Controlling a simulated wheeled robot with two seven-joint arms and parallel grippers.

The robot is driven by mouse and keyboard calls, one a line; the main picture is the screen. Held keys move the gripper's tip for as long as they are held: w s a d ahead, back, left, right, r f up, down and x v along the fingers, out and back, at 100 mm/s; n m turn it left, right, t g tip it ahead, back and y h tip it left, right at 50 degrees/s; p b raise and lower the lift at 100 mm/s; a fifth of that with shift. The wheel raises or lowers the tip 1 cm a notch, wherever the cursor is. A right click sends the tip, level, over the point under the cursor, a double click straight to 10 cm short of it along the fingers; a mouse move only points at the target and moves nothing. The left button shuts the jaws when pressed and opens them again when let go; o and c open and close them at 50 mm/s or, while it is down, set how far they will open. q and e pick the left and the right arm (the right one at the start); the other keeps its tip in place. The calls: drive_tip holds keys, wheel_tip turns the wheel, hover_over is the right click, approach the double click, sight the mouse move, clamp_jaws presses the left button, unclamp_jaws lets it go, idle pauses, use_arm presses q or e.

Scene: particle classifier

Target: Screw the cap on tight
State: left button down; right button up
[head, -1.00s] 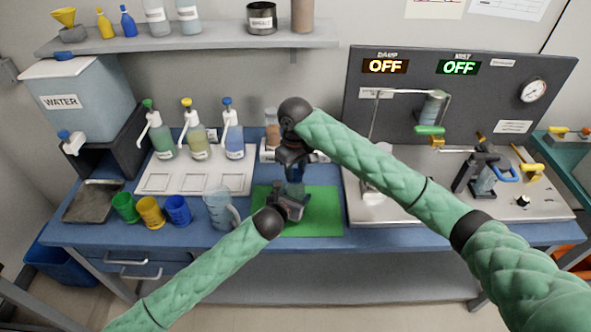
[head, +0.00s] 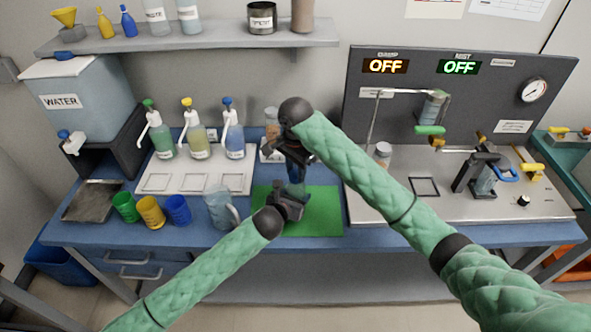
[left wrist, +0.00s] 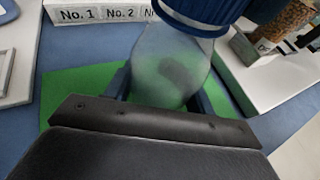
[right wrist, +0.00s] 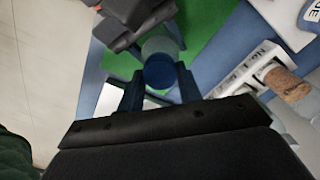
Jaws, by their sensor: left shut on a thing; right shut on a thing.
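A clear bottle (left wrist: 172,65) with a blue ribbed cap (left wrist: 205,14) stands upright over the green mat (head: 325,215). My left gripper (head: 287,203) is shut on the bottle's body from the front. My right gripper (head: 294,160) comes from above and is shut on the blue cap, which shows between its fingers in the right wrist view (right wrist: 158,74). The cap sits on the bottle's mouth. In the head view the two grippers hide most of the bottle. I cannot tell how tight the cap is.
A clear jug (head: 219,208) stands just left of the mat, beside green, yellow and blue cups (head: 151,212). Pump bottles (head: 197,142) stand on a white tray behind. A metal plate with a small jar (head: 383,153) and a clamp device (head: 481,175) lies to the right.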

drive_tip(key=m, duration=0.6)
drive_tip(key=o, duration=1)
drive_tip(key=shift+c, duration=0.2)
drive_tip(key=shift+r, duration=2.25)
drive_tip(key=shift+c, duration=0.4)
